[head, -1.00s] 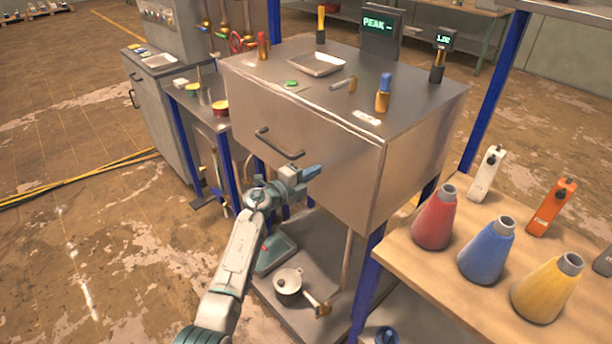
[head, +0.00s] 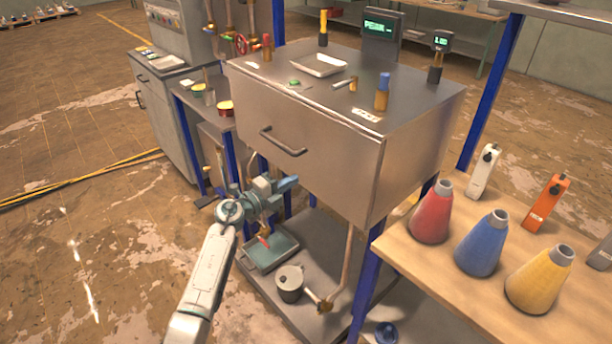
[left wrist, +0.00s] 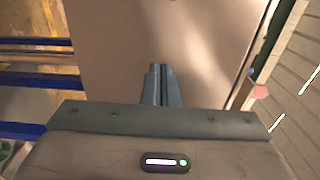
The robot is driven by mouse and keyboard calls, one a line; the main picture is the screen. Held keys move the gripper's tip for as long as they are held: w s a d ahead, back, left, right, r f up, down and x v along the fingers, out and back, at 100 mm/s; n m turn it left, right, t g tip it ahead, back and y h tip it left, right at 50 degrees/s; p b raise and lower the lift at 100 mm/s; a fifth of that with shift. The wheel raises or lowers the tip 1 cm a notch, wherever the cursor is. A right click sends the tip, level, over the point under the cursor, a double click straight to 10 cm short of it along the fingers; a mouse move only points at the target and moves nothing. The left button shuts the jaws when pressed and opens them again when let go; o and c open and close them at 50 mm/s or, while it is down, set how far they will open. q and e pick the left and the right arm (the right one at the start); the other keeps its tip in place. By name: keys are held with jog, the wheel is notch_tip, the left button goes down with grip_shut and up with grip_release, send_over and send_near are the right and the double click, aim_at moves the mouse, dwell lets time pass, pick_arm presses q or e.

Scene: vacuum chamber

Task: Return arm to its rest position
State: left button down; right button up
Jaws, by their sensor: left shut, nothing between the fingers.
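My left arm comes in from the lower left of the head view. The gripper appears apart from the handle. My right gripper is not in view.
Below the arm, a lower shelf (head: 300,318) holds a green-grey tray (head: 270,252) and a metal pot (head: 289,284). Blue frame legs (head: 367,290) stand close by. A wooden table with red (head: 432,214), blue (head: 481,245) and yellow (head: 540,280) cones is at right.

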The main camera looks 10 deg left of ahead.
pick_arm(q)
jog(key=s+a+f+n+y, duration=0.35)
jog(key=s+f+n, duration=0.3)
jog(key=f, duration=0.65)
jog(key=s+a+f+n+g+y, duration=0.1)
jog(key=s+a+f+n+y, duration=0.35)
jog(key=f, duration=0.85)
jog(key=s+a+f+n+y, duration=0.2)
jog(key=s+a+f+n, duration=0.35)
jog(key=s+f, duration=0.55)
jog(key=s+a+f+n+g+y, duration=0.2)
jog(key=s+f+n+g, duration=0.35)
jog(key=s+f, duration=1.25)
jog(key=s+f+n+g, duration=0.1)
jog(key=s+f+g, duration=0.2)
jog(key=s, duration=0.9)
jog(key=s+d+f+n+g, duration=0.1)
jog(key=s+f+n+g, duration=0.1)
jog(key=s, duration=1.1)
jog(key=shift+d+f+g+b, duration=0.15)
jog(key=shift+f+g+b, duration=0.15)
jog(key=shift+f+g, duration=0.5)
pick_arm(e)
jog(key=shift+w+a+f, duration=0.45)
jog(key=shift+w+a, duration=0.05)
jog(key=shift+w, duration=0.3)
